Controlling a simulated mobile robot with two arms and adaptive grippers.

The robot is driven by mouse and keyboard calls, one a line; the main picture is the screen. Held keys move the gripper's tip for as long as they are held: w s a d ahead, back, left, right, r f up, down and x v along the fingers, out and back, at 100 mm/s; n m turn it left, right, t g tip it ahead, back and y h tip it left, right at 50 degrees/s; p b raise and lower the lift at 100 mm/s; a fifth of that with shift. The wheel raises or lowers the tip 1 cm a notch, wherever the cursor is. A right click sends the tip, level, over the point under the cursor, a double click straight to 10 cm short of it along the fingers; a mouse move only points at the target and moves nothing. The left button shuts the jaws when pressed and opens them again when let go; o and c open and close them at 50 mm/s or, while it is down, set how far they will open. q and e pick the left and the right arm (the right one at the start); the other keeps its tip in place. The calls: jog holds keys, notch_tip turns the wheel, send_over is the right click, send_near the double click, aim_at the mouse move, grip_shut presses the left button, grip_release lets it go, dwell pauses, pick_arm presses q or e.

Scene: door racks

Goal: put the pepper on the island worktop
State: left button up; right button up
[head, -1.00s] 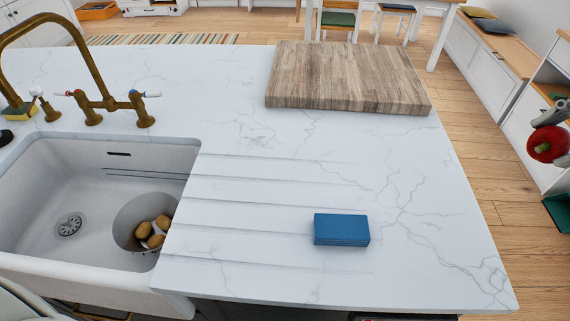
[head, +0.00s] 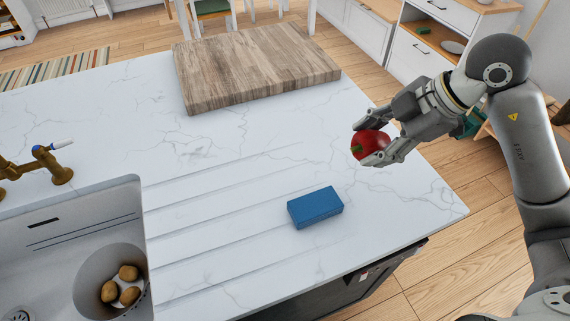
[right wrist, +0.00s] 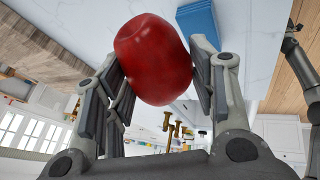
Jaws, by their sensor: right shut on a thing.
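The red pepper (head: 371,146) with a green stem is held in my right gripper (head: 376,143), near the right edge of the island worktop (head: 250,150) in the head view. It looks to be above the white marbled top; the exact height cannot be told. In the right wrist view the pepper (right wrist: 153,60) sits between the two fingers of the right gripper (right wrist: 158,75), which are shut on it. My left gripper is not in view.
A blue block (head: 315,207) lies on the worktop near the front. A wooden board (head: 255,68) lies at the back. A sink (head: 60,235) with a bowl of potatoes (head: 125,285) is at the left. The worktop between board and block is clear.

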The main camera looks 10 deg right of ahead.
jog(key=shift+s+a+f+m+t, duration=0.15)
jog(key=shift+s+m, duration=0.15)
jog(key=shift+s, duration=0.15)
jog(key=shift+s+a+m+t, duration=0.15)
jog(key=shift+s+m, duration=0.15)
jog(key=shift+s, duration=0.15)
jog(key=w+a+f+p, duration=0.2)
jog(key=w+a+f, duration=0.2)
jog(key=w+a+f+p, duration=0.1)
jog(key=w+a+f, duration=0.3)
jog(key=w+a, duration=0.1)
jog(key=shift+w+f+p, duration=0.1)
jog(key=shift+f+p, duration=0.2)
jog(key=shift+p, duration=0.1)
jog(key=shift+w+f, duration=0.1)
jog(key=shift+f, duration=0.15)
jog(key=f, duration=0.1)
jog(key=f+p, duration=0.1)
jog(key=f, duration=0.1)
jog(key=shift+w+a+h, duration=0.25)
jog(key=shift+a+h, duration=0.05)
jog(key=shift+a, duration=0.05)
jog(key=shift+f+p, duration=0.3)
jog(key=shift+f, duration=0.05)
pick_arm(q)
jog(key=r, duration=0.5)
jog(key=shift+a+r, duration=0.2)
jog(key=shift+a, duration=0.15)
pick_arm(e)
jog(key=shift+f, duration=0.1)
